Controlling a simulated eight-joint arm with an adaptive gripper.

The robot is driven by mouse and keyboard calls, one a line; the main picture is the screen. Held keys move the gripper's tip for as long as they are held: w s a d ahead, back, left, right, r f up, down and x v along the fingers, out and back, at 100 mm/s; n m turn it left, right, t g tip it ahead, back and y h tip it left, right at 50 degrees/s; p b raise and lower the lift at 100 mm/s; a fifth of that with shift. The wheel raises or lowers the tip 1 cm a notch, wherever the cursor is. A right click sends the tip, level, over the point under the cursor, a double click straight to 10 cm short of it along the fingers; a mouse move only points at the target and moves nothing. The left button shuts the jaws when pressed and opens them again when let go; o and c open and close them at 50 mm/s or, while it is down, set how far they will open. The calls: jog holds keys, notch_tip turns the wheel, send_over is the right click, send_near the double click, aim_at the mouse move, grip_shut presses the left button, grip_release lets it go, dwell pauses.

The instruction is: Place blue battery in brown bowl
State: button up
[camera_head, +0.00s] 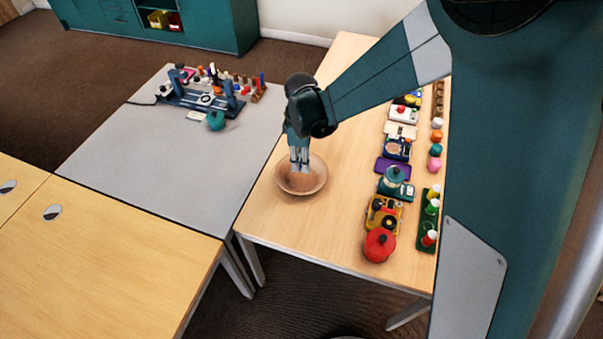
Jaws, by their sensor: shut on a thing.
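The brown bowl (288,187) stands on the light wooden table, near its left edge. My gripper (299,168) points down over the bowl, with its fingertips at or just above the bowl's inside. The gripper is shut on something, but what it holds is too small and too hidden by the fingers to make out. I cannot pick out the blue battery for certain. I cannot tell whether the fingertips touch the bowl.
A red pot (379,245), a teal pot (393,178) and several small trays line the table's right side. A green tray (421,236) holds small items. A grey table (170,160) on the left bears a rack and a teal round object (216,121). Bare wood surrounds the bowl.

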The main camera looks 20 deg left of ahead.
aim_at(302, 179)
jog(key=shift+f, duration=1.25)
jog(key=shift+f+b, duration=0.65)
jog(key=shift+f, duration=1.25)
jog(key=shift+f, duration=0.2)
jog(key=o, duration=1)
jog(key=shift+c, duration=0.2)
jog(key=shift+r, duration=0.2)
notch_tip(302, 179, up, 12)
jog(key=shift+r+p, duration=0.1)
jog(key=shift+p, duration=1.15)
jog(key=shift+d, duration=0.1)
